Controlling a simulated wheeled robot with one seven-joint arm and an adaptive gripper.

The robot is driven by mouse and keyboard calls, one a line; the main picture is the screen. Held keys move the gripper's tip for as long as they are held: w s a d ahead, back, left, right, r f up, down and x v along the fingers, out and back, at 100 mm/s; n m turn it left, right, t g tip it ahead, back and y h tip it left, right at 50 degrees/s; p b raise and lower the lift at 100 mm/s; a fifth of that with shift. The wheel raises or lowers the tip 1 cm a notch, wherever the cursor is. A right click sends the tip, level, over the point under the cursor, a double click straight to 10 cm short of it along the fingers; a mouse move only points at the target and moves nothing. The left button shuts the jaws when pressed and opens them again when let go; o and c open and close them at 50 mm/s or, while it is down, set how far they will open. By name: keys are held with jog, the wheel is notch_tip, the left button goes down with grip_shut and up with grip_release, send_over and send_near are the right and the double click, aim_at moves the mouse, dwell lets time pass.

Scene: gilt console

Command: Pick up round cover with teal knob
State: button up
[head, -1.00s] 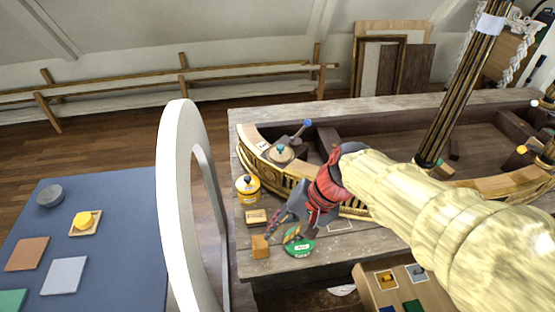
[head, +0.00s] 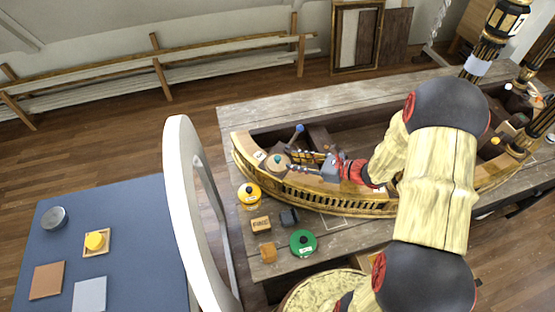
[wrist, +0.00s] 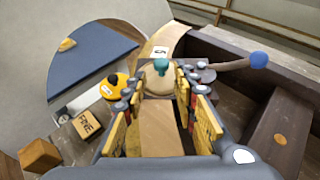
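In the wrist view the cover (wrist: 158,87) shows just beyond and between my fingertips, knob upright. My gripper (head: 292,160) reaches in from the right, low over the console, its fingers pointing left at the cover. In the wrist view my gripper (wrist: 157,90) has its two yellow-padded fingers clearly apart, with nothing held. I cannot tell whether the fingertips touch the cover.
A blue-knobbed lever (head: 298,131) rises close behind the cover. A yellow round cover (head: 249,194), a labelled wooden block (head: 261,224), a dark block (head: 288,217), an orange block (head: 268,253) and a green disc (head: 303,242) lie in front. A tall white frame (head: 180,190) stands left.

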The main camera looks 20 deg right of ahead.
aim_at(279, 158)
jog(key=x, duration=0.7)
jog(key=shift+d, duration=0.1)
jog(key=shift+c, duration=0.5)
grip_shut()
